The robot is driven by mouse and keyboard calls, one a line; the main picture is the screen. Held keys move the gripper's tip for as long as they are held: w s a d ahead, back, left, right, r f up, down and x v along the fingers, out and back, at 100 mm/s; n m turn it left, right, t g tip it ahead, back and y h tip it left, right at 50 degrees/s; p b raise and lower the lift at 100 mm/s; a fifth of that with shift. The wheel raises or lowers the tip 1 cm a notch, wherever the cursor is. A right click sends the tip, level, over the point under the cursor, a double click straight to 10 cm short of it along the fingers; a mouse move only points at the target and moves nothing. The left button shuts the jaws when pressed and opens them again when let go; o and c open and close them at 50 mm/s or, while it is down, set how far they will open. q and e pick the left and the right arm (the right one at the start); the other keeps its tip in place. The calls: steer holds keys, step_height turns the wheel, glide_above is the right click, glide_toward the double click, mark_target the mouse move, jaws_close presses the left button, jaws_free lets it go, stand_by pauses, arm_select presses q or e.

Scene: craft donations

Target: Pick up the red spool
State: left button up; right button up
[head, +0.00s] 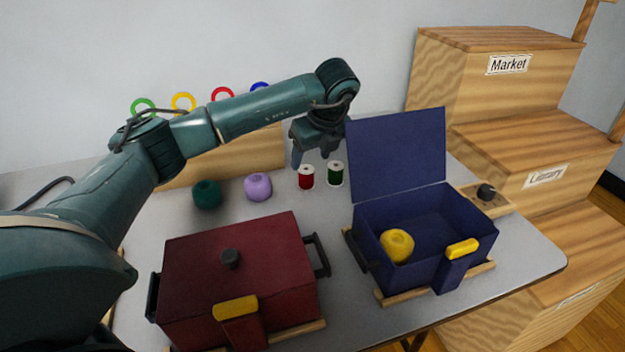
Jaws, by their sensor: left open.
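The red spool (306,177) stands upright on the grey table, with pale ends and red thread. A green spool (335,174) stands upright just to its right. My left gripper (311,163) reaches in from the left, pointing down above and behind the two spools. Its fingers are open, with nothing visible between them. One finger ends close to the red spool's upper left; I cannot tell whether it touches. My right gripper is not in view.
Purple yarn (258,187) and green yarn (206,194) lie left of the spools. A closed red box (200,265) stands in front. An open blue box (420,212) holds yellow yarn (397,245). Its raised lid (396,155) stands right of the spools. Wooden steps (500,90) stand at right.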

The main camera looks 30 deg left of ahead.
mark_target(306, 170)
arm_select(q)
steer(key=shift+x, duration=0.95)
steer(key=shift+b+x, duration=0.3)
steer(key=shift+x, duration=2.1)
steer(key=shift+w+a, duration=0.1)
steer(key=shift+c, duration=0.5)
steer(key=shift+r, duration=0.1)
steer(key=c, duration=1)
steer(key=shift+o, duration=0.2)
